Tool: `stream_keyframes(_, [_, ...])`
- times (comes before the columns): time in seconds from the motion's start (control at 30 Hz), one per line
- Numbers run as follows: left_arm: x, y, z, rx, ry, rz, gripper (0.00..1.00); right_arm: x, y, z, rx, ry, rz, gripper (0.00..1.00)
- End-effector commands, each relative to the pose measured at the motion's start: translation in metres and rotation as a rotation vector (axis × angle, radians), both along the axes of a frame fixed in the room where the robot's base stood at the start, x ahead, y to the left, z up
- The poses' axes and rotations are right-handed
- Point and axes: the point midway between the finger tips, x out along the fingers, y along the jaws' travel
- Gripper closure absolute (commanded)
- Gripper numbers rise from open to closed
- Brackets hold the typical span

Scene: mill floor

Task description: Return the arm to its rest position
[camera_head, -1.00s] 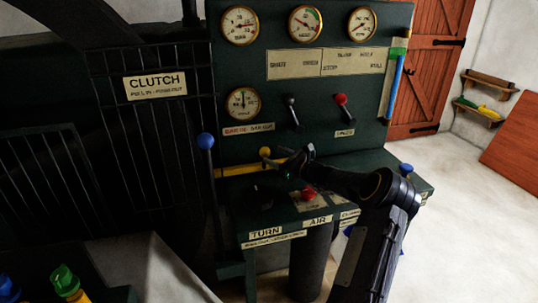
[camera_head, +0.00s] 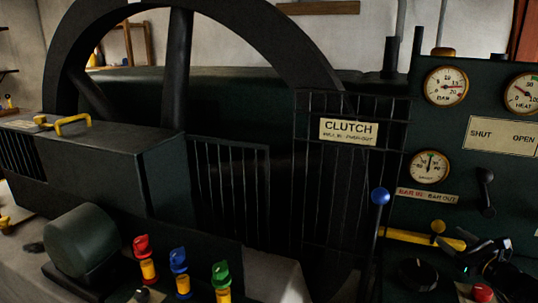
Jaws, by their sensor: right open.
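My right gripper (camera_head: 476,250) is at the lower right edge of the picture, over the console's lower ledge. It is dark and open, and I see nothing between its fingers. It is close to the yellow bar (camera_head: 408,238) with its yellow knob (camera_head: 438,227); I cannot tell whether they touch. A red knob (camera_head: 482,292) shows just below the gripper. Most of my right arm is outside the picture. My left gripper does not show.
The blue-topped clutch lever (camera_head: 380,197) stands left of the gripper, by the caged flywheel (camera_head: 175,70). The gauge panel (camera_head: 455,125) rises behind the gripper. Red, blue and green-topped fittings (camera_head: 179,262) stand at the front. A box with a yellow handle (camera_head: 73,125) is at left.

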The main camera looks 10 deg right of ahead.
Motion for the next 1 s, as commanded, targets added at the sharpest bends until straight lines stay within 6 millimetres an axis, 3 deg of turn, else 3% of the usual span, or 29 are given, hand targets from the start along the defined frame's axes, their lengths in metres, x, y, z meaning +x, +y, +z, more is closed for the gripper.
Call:
stream_keyframes(0.13, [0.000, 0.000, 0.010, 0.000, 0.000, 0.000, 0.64, 0.014, 0.078, 0.036, -0.179, 0.049, 0.173, 0.43])
stream_keyframes(0.27, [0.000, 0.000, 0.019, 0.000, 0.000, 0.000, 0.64, 0.007, 0.164, 0.065, -0.416, 0.096, 0.373, 0.43])
stream_keyframes(0.4, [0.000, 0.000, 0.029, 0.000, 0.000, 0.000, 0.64, -0.025, 0.250, 0.090, -0.703, 0.123, 0.591, 0.43])
stream_keyframes(0.47, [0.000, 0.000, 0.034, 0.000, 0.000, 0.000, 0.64, -0.047, 0.283, 0.099, -0.836, 0.124, 0.683, 0.43])
stream_keyframes(0.6, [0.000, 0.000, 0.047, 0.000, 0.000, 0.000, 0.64, -0.115, 0.348, 0.113, -1.182, 0.098, 0.902, 0.43])
stream_keyframes(0.8, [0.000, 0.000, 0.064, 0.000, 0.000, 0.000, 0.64, -0.221, 0.394, 0.109, -1.656, -0.005, 1.150, 0.43])
stream_keyframes(0.9, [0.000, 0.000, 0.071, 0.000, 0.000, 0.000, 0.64, -0.261, 0.401, 0.099, -1.849, -0.074, 1.235, 0.43])
stream_keyframes(1.0, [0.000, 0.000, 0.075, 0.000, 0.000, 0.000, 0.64, -0.287, 0.404, 0.087, -1.990, -0.134, 1.291, 0.43])
